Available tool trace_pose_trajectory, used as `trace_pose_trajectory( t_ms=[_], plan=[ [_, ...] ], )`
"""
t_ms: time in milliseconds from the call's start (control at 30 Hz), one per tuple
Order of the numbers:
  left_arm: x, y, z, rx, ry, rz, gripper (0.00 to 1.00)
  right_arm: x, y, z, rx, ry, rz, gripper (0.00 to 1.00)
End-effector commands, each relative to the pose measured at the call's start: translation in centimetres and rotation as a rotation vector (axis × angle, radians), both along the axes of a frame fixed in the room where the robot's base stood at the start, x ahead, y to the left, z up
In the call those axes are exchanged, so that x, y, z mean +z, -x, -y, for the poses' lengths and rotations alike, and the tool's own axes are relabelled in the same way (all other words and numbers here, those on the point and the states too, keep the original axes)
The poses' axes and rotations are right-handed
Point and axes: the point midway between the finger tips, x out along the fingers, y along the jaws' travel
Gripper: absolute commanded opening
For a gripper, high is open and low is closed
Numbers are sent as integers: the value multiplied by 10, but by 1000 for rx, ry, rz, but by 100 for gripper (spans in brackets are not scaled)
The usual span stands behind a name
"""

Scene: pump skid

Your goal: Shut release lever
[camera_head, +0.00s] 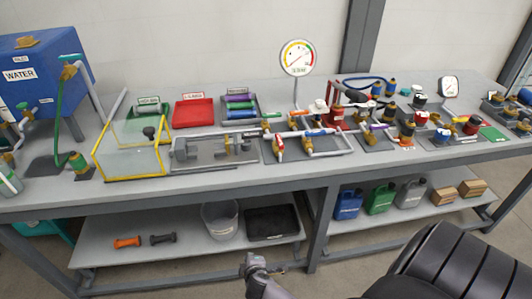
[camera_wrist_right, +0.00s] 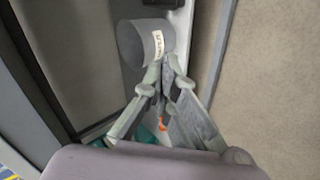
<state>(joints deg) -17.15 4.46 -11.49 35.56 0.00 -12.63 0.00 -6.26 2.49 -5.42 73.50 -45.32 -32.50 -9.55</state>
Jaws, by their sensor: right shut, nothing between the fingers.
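The pump skid's valves stand on the long grey bench (camera_head: 225,185). A red-handled valve (camera_head: 278,145) and a blue-handled valve (camera_head: 318,132) sit near its middle, but I cannot tell which handle is the release lever. More small coloured valves (camera_head: 407,130) stand to the right. My right gripper (camera_head: 248,264) is below and in front of the bench, well away from the valves. In the right wrist view its fingers (camera_wrist_right: 164,72) are together and empty, with a grey bucket (camera_wrist_right: 145,45) beyond them. My left gripper is not in view.
A round gauge (camera_head: 298,58) stands behind the valves. A yellow-framed clear guard (camera_head: 130,150), a red tray (camera_head: 195,110) and a blue water tank (camera_head: 38,75) are at left. The lower shelf holds the bucket (camera_head: 220,220), a black tray (camera_head: 272,223) and several jugs (camera_head: 380,197).

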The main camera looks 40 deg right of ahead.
Motion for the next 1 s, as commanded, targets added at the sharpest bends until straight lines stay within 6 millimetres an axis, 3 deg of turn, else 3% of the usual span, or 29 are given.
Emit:
trace_pose_trajectory(
  t_ms=[33,133,300,400,500,600,1000],
  plan=[
    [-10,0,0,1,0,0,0,34,-30,11,3,81,73,0],
    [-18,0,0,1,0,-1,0,108,-67,35,-16,248,189,0],
    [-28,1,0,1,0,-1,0,218,-90,67,-95,476,341,0],
    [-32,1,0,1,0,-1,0,261,-90,78,-140,560,396,0],
    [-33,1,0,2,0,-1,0,286,-88,84,-172,610,426,0],
    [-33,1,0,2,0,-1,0,297,-86,87,-185,631,437,0],
    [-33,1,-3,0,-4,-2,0,298,-86,86,-185,632,438,0]
  ],
)
